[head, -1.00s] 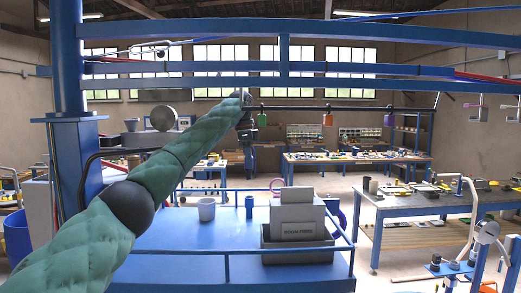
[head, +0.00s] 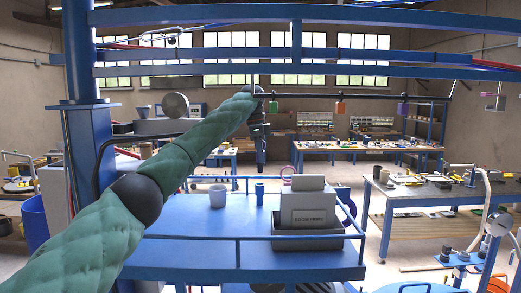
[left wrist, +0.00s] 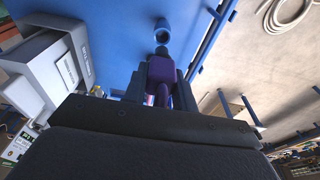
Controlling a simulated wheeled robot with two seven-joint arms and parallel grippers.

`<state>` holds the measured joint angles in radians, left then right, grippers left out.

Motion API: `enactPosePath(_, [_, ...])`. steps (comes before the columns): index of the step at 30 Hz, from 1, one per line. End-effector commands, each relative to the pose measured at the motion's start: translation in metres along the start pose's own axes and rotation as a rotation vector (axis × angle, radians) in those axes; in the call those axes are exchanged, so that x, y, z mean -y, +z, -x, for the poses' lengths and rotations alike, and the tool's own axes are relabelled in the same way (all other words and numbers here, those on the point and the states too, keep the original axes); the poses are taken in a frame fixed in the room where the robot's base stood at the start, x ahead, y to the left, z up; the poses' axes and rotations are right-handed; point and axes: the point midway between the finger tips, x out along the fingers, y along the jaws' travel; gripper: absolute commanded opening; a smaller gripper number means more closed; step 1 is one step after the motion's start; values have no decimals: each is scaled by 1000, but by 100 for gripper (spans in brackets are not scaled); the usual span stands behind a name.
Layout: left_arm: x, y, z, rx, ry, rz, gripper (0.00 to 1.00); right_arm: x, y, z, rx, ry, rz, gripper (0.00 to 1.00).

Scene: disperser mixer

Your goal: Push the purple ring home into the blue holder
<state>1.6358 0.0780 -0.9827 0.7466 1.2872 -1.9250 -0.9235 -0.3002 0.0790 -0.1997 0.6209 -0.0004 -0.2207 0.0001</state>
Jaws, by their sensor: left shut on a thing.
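The blue holder (head: 259,193) is a small upright blue cylinder on the blue table. In the left wrist view the blue holder (left wrist: 163,34) shows a dark round opening and lies just beyond the fingertips. My left gripper (head: 261,158) points down above the holder in the head view, with a gap between them. In the left wrist view my left gripper (left wrist: 161,72) is shut on a purple piece (left wrist: 159,69), seemingly the purple ring, with a dark tip in front. Its ring shape is hidden by the fingers. My right gripper is not in view.
A light grey cup (head: 217,195) stands left of the holder. A grey box (head: 308,207) stands close to its right. A blue rail (head: 200,238) runs around the blue table (head: 185,258). The table's front left is clear.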

Motion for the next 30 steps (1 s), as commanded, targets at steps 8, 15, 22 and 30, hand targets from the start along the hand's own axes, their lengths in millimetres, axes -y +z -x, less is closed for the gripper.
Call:
enactPosePath(8, [0,4,-22,-1,0,0,3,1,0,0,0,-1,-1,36])
enactPosePath(15, [0,5,-32,0,1,1,3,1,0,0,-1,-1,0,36])
enactPosePath(22, [0,5,-32,0,1,1,3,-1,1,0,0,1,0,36])
enactPosePath(30, [0,5,-32,0,1,1,3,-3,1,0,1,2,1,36])
